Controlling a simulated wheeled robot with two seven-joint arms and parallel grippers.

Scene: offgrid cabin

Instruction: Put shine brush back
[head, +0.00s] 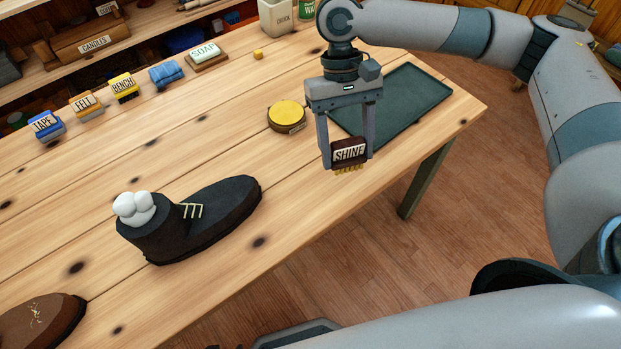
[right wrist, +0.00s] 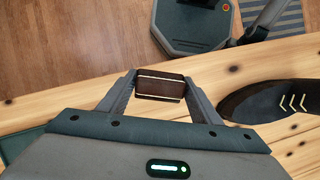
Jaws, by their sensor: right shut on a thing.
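The shine brush (head: 348,152) is a dark brown block with a white SHINE label and yellowish bristles pointing down. My right gripper (head: 346,158) is shut on it and holds it by the table's front edge, right of the boot. In the right wrist view the brush (right wrist: 160,86) sits between the two fingers. A dark green tray (head: 420,98) lies on the table behind and right of the gripper, its bare surface partly hidden by the fingers. My left gripper is not in view.
A dark boot (head: 215,213) with white stuffing stands on the table (head: 250,130). A round yellow-topped tin (head: 287,115) is left of the gripper. A brown shoe (head: 40,322) is at lower left.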

